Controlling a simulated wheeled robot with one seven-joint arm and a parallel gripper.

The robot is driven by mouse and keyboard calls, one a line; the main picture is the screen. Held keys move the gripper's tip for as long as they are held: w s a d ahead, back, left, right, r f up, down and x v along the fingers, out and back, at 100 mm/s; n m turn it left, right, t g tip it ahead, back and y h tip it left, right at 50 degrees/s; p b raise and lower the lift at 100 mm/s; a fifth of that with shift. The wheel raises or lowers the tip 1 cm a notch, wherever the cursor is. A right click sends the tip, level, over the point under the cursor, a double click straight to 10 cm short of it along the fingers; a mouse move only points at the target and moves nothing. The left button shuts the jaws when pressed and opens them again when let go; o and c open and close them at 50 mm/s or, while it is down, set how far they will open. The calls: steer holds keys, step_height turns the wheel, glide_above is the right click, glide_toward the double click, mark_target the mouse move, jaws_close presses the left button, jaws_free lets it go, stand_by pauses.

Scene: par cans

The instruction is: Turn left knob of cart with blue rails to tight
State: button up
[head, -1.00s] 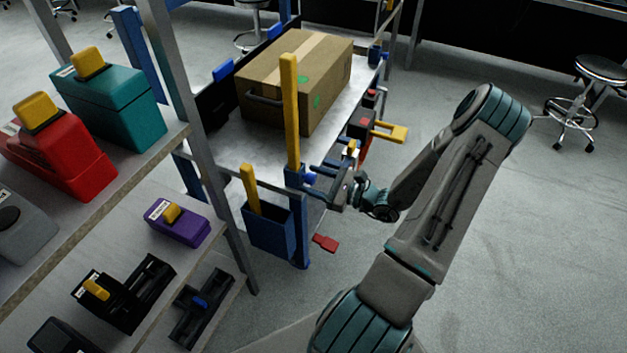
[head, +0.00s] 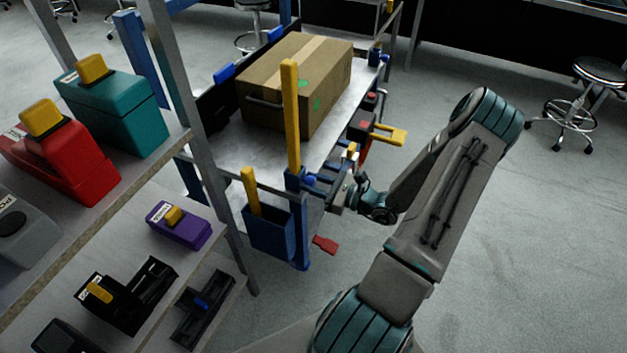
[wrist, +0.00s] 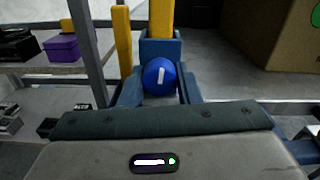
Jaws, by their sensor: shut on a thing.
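The cart with blue rails (head: 299,248) stands left of my arm, with a yellow upright (head: 290,120) on its near corner post. The left knob (head: 309,180) is round and blue, on that post just below the yellow upright. In the wrist view the knob (wrist: 159,76) faces me, its white mark close to vertical. My gripper (head: 318,186) reaches the knob from the right. Its fingers lie on both sides of the knob, shut on it. The knob's sides are partly hidden by the fingers.
A cardboard box (head: 290,85) sits on the cart top. A blue bin (head: 268,232) hangs at the cart's near end. A red tab (head: 325,244) and a yellow handle (head: 388,134) stick out from the cart. A shelf post (head: 195,120) stands left.

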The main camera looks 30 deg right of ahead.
steer(key=m+p, duration=0.3)
steer(key=shift+a+r, duration=0.1)
steer(key=shift+r, duration=0.1)
steer(key=m+p, duration=0.3)
steer(key=m, duration=0.2)
steer(key=shift+s, duration=0.1)
steer(key=m+p, duration=0.1)
steer(key=m, duration=0.2)
steer(key=shift+m+p, duration=0.3)
steer(key=shift+p, duration=0.1)
steer(key=m+p, duration=0.1)
steer(key=m, duration=0.3)
steer(key=shift+m+p, duration=0.3)
steer(key=shift+p, duration=0.05)
steer(key=m+p, duration=0.1)
steer(key=m, duration=0.7)
steer(key=shift+p, duration=0.4)
steer(key=m, duration=0.3)
steer(key=shift+m, duration=0.3)
steer(key=shift+m+p, duration=0.45)
steer(key=shift+m, duration=1.45)
